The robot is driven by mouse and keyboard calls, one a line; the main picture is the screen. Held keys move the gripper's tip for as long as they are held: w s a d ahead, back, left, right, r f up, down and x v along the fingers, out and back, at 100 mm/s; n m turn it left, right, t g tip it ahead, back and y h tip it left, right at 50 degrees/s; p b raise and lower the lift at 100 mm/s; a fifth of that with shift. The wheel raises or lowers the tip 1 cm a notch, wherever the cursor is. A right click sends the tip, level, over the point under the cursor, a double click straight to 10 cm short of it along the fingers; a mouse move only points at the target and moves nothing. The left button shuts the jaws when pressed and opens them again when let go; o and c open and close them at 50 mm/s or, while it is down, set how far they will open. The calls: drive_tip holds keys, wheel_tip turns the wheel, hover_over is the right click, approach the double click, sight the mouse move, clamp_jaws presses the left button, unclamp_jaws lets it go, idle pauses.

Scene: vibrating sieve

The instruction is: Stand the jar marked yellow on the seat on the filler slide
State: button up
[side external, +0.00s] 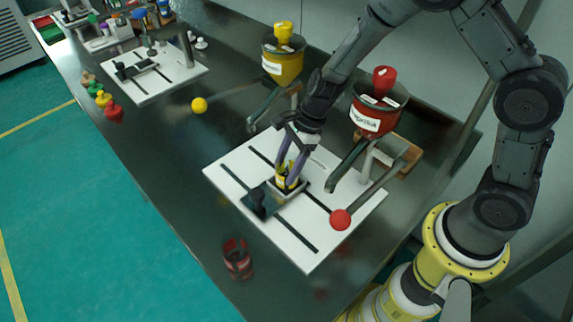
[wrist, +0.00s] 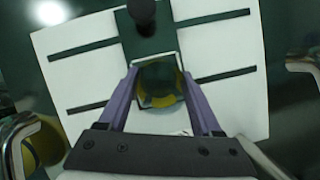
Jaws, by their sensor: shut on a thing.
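The jar marked yellow (side external: 284,184) is a small dark glass jar with yellow bands. It stands about upright between the purple fingers of my gripper (side external: 290,166), within the pale square rim of the seat (side external: 300,190) on the filler slide (side external: 247,203). The wrist view shows the jar (wrist: 160,86) from above, inside the seat's rim (wrist: 178,60), with my gripper (wrist: 159,76) shut on its sides. I cannot tell if its base touches the seat floor. The slide's black knob (side external: 258,201) is just left of the seat.
A red-marked jar (side external: 238,258) stands near the table's front edge. A red hopper (side external: 377,108) and its red-ball lever (side external: 341,219) are right of my gripper; a yellow hopper (side external: 283,62) is behind. Another white slotted board (side external: 180,80) and several coloured knobs (side external: 103,99) are farther left.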

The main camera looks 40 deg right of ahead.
drive_tip(key=shift+f, duration=0.1)
drive_tip(key=o, duration=1.4)
drive_tip(key=shift+c, duration=0.2)
drive_tip(key=v, duration=1.2)
